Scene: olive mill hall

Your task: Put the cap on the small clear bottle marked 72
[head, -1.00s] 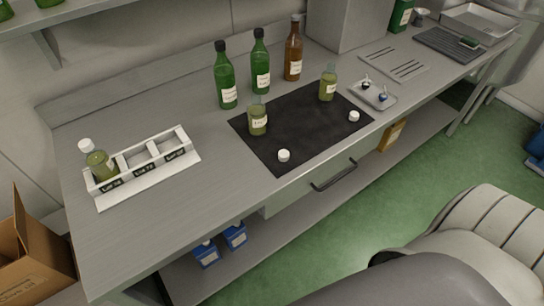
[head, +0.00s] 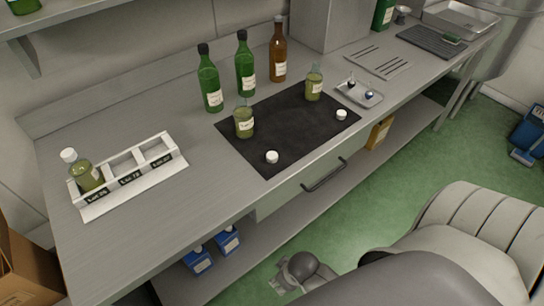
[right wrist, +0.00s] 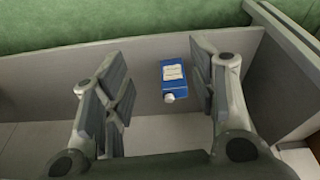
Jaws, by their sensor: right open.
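Two small clear bottles with olive-green contents stand upright and uncapped on the black mat (head: 290,137): a nearer-left one (head: 244,122) and a farther-right one (head: 314,83). Their label numbers are too small to read. Two white caps lie on the mat, one near its front corner (head: 272,157) and one near its right edge (head: 341,114). My right gripper (head: 283,280) is low in front of the bench, open and empty, away from bottles and caps. In the right wrist view its open fingers (right wrist: 160,95) frame a blue container below. My left gripper is not in view.
A white rack (head: 131,196) with lot labels holds a white-capped bottle (head: 85,174) in its left slot. Two green bottles (head: 210,82) and a brown one (head: 278,55) stand behind the mat. A metal tray (head: 360,95) lies right. Blue containers (head: 198,260) stand on the lower shelf.

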